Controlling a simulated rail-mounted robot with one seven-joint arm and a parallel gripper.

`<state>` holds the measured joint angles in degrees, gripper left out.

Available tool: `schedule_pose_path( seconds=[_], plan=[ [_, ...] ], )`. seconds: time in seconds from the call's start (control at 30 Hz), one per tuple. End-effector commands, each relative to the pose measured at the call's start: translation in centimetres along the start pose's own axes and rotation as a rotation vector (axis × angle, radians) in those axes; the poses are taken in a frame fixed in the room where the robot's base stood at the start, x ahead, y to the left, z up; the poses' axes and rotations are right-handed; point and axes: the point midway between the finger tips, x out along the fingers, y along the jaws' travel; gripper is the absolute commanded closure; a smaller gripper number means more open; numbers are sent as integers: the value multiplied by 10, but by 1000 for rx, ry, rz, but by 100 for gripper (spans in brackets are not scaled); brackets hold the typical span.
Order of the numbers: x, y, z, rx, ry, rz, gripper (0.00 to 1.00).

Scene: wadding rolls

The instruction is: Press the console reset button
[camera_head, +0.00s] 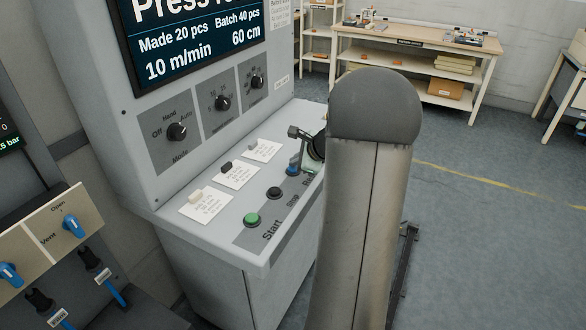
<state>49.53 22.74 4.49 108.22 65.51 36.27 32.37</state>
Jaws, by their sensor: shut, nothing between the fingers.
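The console (225,240) has a sloping panel with a green Start button (252,219), a black Stop button (273,193) and a blue button (292,170) in one row. The label by the blue button is mostly hidden behind my arm; only its first letters show. My gripper (303,164) is shut and empty, just right of and above the blue button. My arm covers part of the gripper. I cannot tell whether the fingertips touch the button.
The console screen (200,40) shows text starting "Press". Below it are three rotary knobs (222,103). Several white cards (206,203) lie on the panel, with small blocks on them. A valve panel (45,240) stands at left. A workbench (415,45) stands behind; the floor at right is clear.

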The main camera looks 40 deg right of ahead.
Motion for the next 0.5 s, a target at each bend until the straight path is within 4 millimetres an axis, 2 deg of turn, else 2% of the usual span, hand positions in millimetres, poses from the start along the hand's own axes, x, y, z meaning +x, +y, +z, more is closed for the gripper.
schedule_pose_path(
  seconds=[0.5],
  plan=[
    [5,3,-3,0,0,0,100]
  ],
)
